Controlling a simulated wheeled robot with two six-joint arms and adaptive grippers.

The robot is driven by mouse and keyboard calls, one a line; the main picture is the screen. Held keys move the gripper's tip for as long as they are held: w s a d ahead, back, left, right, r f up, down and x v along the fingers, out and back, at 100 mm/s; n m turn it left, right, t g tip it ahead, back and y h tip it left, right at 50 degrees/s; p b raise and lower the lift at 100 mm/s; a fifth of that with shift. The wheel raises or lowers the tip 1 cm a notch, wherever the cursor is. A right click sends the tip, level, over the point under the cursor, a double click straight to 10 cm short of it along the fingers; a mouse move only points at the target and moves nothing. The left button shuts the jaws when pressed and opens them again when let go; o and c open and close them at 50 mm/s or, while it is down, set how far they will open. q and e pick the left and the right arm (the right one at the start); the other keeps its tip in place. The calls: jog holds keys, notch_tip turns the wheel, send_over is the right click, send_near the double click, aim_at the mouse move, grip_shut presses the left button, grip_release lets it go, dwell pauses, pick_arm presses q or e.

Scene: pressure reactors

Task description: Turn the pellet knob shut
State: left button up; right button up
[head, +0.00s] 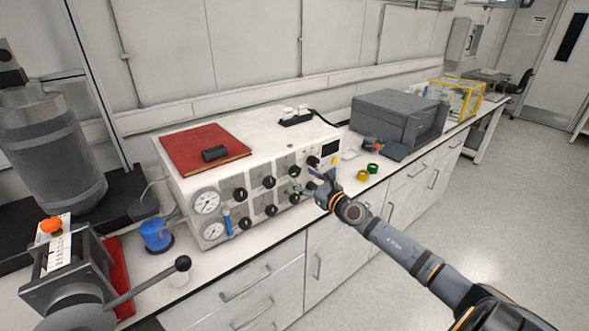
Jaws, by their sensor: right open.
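The white control box (262,143) stands on the bench with two rows of black knobs on its front. The upper row includes knobs at the left (240,193), the middle (268,182) and the right (313,161). The lower row includes a left knob (246,222) and a middle knob (271,210). Labels are too small to read, so I cannot tell which is the pellet knob. My right gripper (306,181) is open in front of the panel's right part, near the right-hand knobs, and partly covers that area. I cannot tell whether it touches one. My left gripper is out of view.
A red book (205,146) lies on the box. Two gauges (206,202) sit at the panel's left end. Left are a blue-capped jar (156,236) and a grey press with a lever (138,289). Right are small rings (362,175) and a dark grey machine (392,118).

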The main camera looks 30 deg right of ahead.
aim_at(296, 173)
jog(key=w, duration=0.5)
jog(key=shift+w+a, duration=0.2)
jog(key=c, duration=1.2)
